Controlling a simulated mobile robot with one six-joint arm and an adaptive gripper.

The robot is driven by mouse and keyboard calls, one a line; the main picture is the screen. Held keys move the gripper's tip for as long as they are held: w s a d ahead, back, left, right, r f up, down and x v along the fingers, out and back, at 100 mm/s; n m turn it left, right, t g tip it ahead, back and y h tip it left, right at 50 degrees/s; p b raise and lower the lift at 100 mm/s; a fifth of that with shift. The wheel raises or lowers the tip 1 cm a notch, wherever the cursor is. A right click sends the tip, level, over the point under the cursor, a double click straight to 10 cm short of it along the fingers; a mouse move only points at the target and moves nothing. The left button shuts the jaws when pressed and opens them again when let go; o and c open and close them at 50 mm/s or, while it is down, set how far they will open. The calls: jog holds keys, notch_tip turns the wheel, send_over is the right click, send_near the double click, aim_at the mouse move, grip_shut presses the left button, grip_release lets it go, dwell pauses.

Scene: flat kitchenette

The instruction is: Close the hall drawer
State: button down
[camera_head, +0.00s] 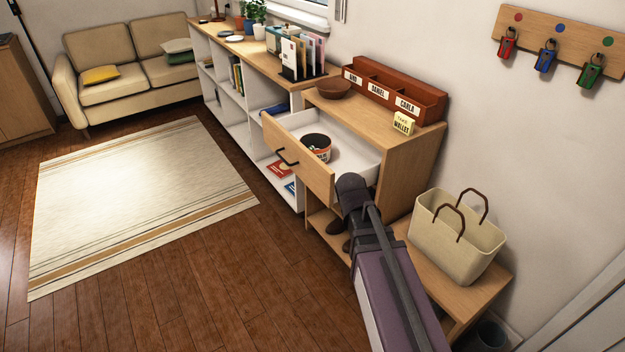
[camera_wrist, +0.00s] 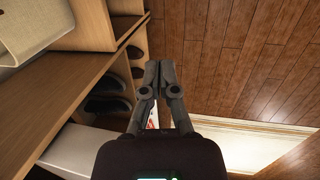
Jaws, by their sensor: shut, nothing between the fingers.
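The hall drawer (camera_head: 313,180) stands pulled out of the wooden hall cabinet (camera_head: 405,170). It has a wooden front, a dark handle (camera_head: 287,158) and a white inside. A round container with a dark top (camera_head: 316,148) sits in it. My arm reaches up from the bottom of the head view, and its dark end (camera_head: 352,188) overlaps the drawer's near front corner. I cannot tell whether it touches the drawer. In the wrist view my gripper (camera_wrist: 160,68) has its fingers together, with nothing between them, beside the cabinet's open shelves.
A cream bag (camera_head: 455,238) stands on the low bench right of the cabinet. A bowl (camera_head: 333,87) and a red-brown sorter (camera_head: 393,95) stand on the cabinet top. Dark shoes (camera_wrist: 107,106) lie on the shelves. Floor between cabinet and rug (camera_head: 135,195) is clear.

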jog(key=w+a+r+n+t+h+p, duration=0.25)
jog(key=w+a+r+n, duration=0.4)
jog(key=a+n, duration=0.4)
jog(key=n+t+h+p, duration=0.2)
jog(key=n+h+p, duration=0.1)
jog(key=n, duration=0.5)
send_near(319, 185)
jog(key=s+a+r, duration=0.2)
jog(key=s+a, duration=0.1)
jog(key=a, duration=0.2)
jog(key=shift+s+d+m+y, duration=0.1)
jog(key=shift+s+m+y, duration=0.1)
jog(key=shift+m+y, duration=0.05)
jog(key=shift+d+f, duration=0.1)
jog(key=b+x, duration=0.2)
jog(key=x, duration=0.1)
jog(key=b+x, duration=0.2)
jog(key=x, duration=0.2)
jog(key=d+r+b+x, duration=0.1)
jog(key=b+x, duration=0.1)
jog(key=x, duration=0.2)
jog(key=shift+w+b, duration=0.4)
jog(key=shift+w, duration=0.05)
jog(key=shift+w+d, duration=0.5)
jog(key=shift+d, duration=0.3)
